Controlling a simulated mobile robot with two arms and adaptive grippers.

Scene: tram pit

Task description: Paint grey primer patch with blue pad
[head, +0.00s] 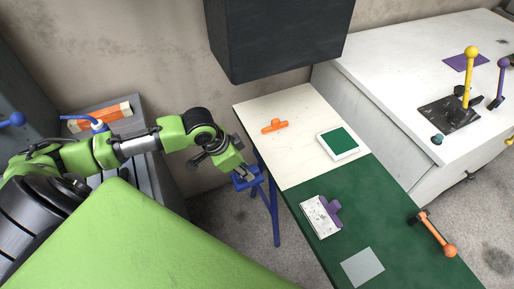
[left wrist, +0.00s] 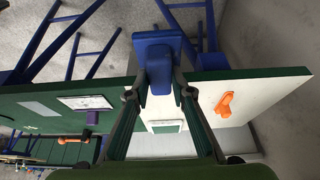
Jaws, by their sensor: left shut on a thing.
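My left gripper (head: 246,174) is shut on the blue pad (left wrist: 158,48), at the left edge of the bench in the head view. In the left wrist view, the pad sits between the two fingertips of the gripper (left wrist: 159,82). In the head view the pad (head: 241,184) partly overlaps a blue trestle behind it. The grey primer patch (head: 362,267) is a pale square on the green part of the bench, at the bottom of the head view. It also shows at the left of the left wrist view (left wrist: 38,108). The pad is well apart from the patch. My right gripper is not in view.
On the bench (head: 300,167) lie an orange handle (head: 274,125), a white tray with a green square (head: 338,143), a white sheet with a purple clip (head: 320,216) and an orange tool (head: 436,236). A dark box (head: 280,40) hangs above. A white cabinet (head: 400,85) stands behind.

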